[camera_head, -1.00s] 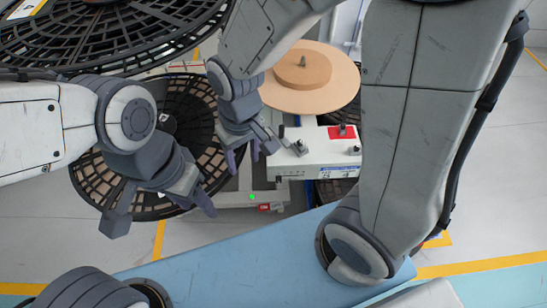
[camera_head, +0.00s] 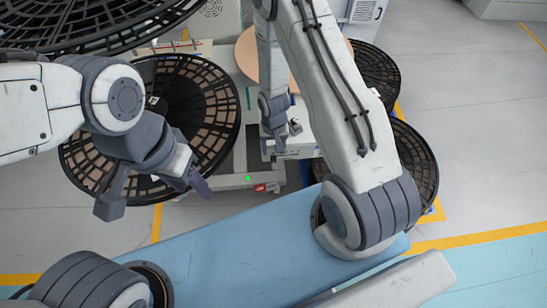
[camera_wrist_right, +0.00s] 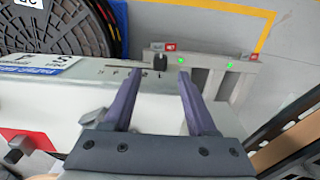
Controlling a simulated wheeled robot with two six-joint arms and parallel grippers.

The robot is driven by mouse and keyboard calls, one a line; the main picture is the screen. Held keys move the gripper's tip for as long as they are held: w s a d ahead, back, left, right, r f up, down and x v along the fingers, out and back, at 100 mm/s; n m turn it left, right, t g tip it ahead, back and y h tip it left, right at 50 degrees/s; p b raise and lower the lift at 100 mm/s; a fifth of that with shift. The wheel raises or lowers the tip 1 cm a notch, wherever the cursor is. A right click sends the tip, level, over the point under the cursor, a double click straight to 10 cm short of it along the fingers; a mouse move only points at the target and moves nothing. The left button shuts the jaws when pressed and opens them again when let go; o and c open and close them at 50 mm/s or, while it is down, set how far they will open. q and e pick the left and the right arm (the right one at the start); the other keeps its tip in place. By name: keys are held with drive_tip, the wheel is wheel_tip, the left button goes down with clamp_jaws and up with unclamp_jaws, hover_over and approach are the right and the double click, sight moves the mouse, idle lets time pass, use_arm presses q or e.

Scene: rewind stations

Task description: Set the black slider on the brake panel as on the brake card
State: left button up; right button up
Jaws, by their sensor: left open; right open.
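The black slider (camera_wrist_right: 160,62) stands upright in a slot on the white panel (camera_wrist_right: 82,95) in the right wrist view, toward the slot's right end. Small marks line the slot; I cannot read them. My right gripper (camera_wrist_right: 159,75) is open, with its two purple fingers pointing at the slider, one toward each side of it. I see no contact. In the head view, the right gripper (camera_head: 274,152) is at the left part of the panel (camera_head: 300,148). My left gripper (camera_head: 155,205) is open and empty over a black reel. I cannot identify the brake card.
A white label with a blue band (camera_wrist_right: 40,66) is on the panel. Red tags and green lights (camera_wrist_right: 181,61) sit beyond the slider. Black reels (camera_head: 210,100) stand left and right of the station. A tan disc (camera_head: 247,55) is behind the right arm.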

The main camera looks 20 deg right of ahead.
sight(273, 158)
wheel_tip(273, 158, down, 5)
drive_tip(key=b, duration=0.3)
drive_tip(key=shift+f+b, duration=0.1)
drive_tip(key=shift+b, duration=0.25)
clamp_jaws()
idle(1.1)
